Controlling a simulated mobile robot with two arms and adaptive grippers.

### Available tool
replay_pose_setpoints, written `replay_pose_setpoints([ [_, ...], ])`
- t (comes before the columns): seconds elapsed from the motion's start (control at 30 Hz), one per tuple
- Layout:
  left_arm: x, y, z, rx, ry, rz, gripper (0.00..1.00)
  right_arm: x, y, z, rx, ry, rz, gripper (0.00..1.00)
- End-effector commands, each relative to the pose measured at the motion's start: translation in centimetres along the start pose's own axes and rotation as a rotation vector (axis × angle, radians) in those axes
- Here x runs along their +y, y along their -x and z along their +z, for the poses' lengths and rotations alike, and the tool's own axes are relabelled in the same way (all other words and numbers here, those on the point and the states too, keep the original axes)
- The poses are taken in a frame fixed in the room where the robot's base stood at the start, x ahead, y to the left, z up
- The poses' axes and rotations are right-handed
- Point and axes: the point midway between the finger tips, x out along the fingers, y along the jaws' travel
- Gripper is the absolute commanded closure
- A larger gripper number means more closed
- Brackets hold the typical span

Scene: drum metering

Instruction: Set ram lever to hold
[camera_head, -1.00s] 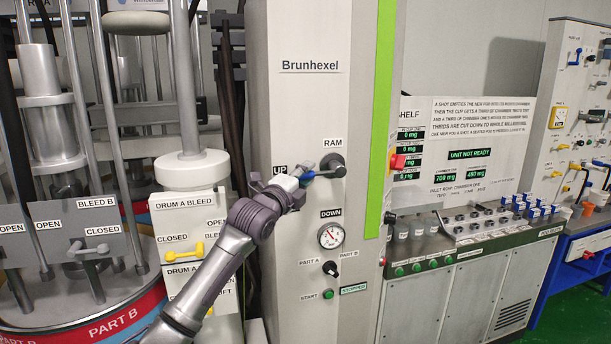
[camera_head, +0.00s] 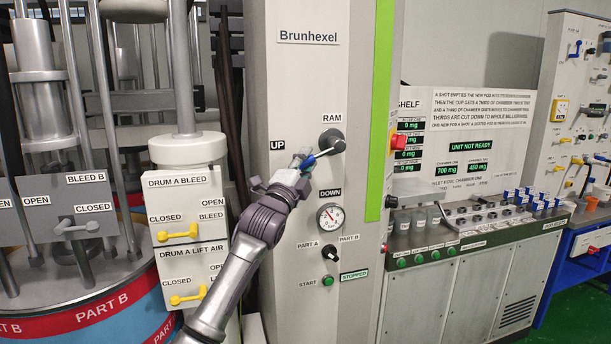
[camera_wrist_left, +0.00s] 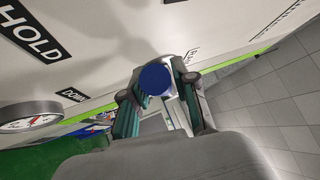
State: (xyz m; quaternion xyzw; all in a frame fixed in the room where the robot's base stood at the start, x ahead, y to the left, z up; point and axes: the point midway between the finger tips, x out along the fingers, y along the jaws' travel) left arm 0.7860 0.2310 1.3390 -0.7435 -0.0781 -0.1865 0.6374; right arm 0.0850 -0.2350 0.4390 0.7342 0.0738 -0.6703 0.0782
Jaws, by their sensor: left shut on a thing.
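The ram lever (camera_head: 323,153) sits under the RAM label on the grey Brunhexel column. Its round dark hub (camera_head: 331,140) is at the upper right of my gripper. The lever slants down and left from the hub, between the UP and DOWN labels. My left gripper (camera_head: 304,160) is shut on the lever's blue end. In the left wrist view the round blue knob (camera_wrist_left: 154,79) sits between the two fingers. The HOLD label (camera_wrist_left: 36,33) shows there on the panel at the upper left; in the head view I cannot make it out. My right gripper is not in view.
Below the lever are a pressure gauge (camera_head: 330,215), a black part selector (camera_head: 330,253) and a green START button (camera_head: 327,281). Drum A valve panels with yellow handles (camera_head: 178,234) stand left of my arm. A red switch (camera_head: 397,142) is to the right.

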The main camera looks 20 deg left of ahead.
Motion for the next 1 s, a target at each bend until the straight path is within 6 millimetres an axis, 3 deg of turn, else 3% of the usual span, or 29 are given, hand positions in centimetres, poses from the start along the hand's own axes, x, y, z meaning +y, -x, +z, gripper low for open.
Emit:
replay_pose_setpoints([
  [0.03, 1.6, 0.5, 0.0, -0.008, 0.035, -0.029, 1.00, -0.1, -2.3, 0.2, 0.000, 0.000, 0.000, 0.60],
  [0.1, 2.0, 0.6, -0.1, -0.019, 0.075, -0.070, 1.00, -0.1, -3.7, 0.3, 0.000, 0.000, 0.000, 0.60],
  [0.4, 3.3, 0.6, -0.4, -0.060, 0.218, -0.210, 1.00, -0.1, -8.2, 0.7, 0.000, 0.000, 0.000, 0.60],
  [0.7, 3.6, 0.3, -0.7, -0.081, 0.287, -0.281, 1.00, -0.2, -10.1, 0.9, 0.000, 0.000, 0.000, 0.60],
  [1.0, 3.6, 0.3, -0.7, -0.085, 0.298, -0.294, 1.00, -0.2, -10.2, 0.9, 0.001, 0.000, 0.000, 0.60],
])
